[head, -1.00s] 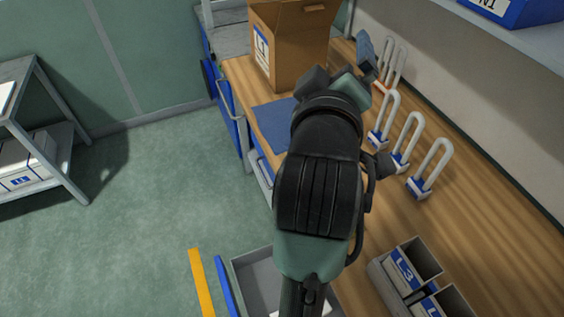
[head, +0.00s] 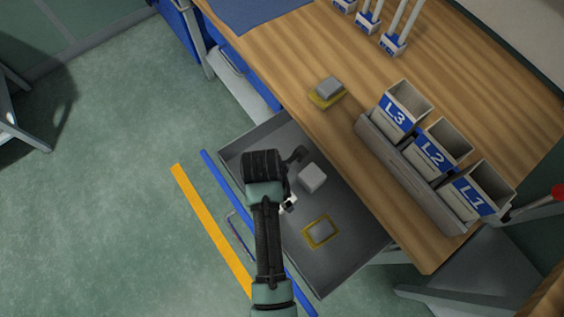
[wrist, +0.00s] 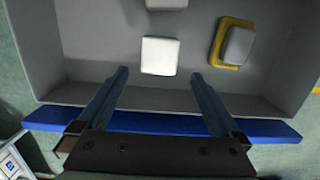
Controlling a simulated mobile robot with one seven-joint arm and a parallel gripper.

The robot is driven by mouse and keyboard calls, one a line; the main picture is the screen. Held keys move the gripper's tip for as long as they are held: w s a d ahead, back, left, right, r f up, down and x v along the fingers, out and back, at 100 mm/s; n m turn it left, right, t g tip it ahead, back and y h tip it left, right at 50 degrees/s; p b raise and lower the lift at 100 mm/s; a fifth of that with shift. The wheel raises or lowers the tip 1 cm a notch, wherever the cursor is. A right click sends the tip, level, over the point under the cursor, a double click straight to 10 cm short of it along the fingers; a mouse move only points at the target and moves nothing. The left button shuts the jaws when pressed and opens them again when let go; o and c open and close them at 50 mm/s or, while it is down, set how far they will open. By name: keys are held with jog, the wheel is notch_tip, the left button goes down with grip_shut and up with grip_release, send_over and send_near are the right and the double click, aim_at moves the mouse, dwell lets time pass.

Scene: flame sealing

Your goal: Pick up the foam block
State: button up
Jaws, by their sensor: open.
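A white block (wrist: 159,56), which looks like the foam block, lies on the floor of the open grey drawer (wrist: 90,30). In the head view only a small part of this white block (head: 290,203) shows beside my arm. My gripper (wrist: 160,78) is open and empty, its two fingers apart and pointing toward the white block, with the block just past the fingertips and between their lines. A second, pale grey block (head: 312,177) lies deeper in the drawer, and its edge (wrist: 166,3) shows at the top of the wrist view.
A grey piece on a yellow base (head: 320,231) lies in the drawer; a similar one (head: 327,91) is on the wooden worktop (head: 300,55). Labelled bins (head: 432,150) stand on the worktop, which overhangs the drawer's back. The drawer's blue front (wrist: 180,125) is below my fingers.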

jog(key=f, duration=0.5)
jog(key=w+d+f, duration=0.1)
jog(key=f, duration=0.2)
jog(key=shift+d+b, duration=0.1)
jog(key=shift+b, duration=0.25)
jog(key=shift+r, duration=0.1)
jog(key=c, duration=1.2)
jog(key=shift+c, duration=0.2)
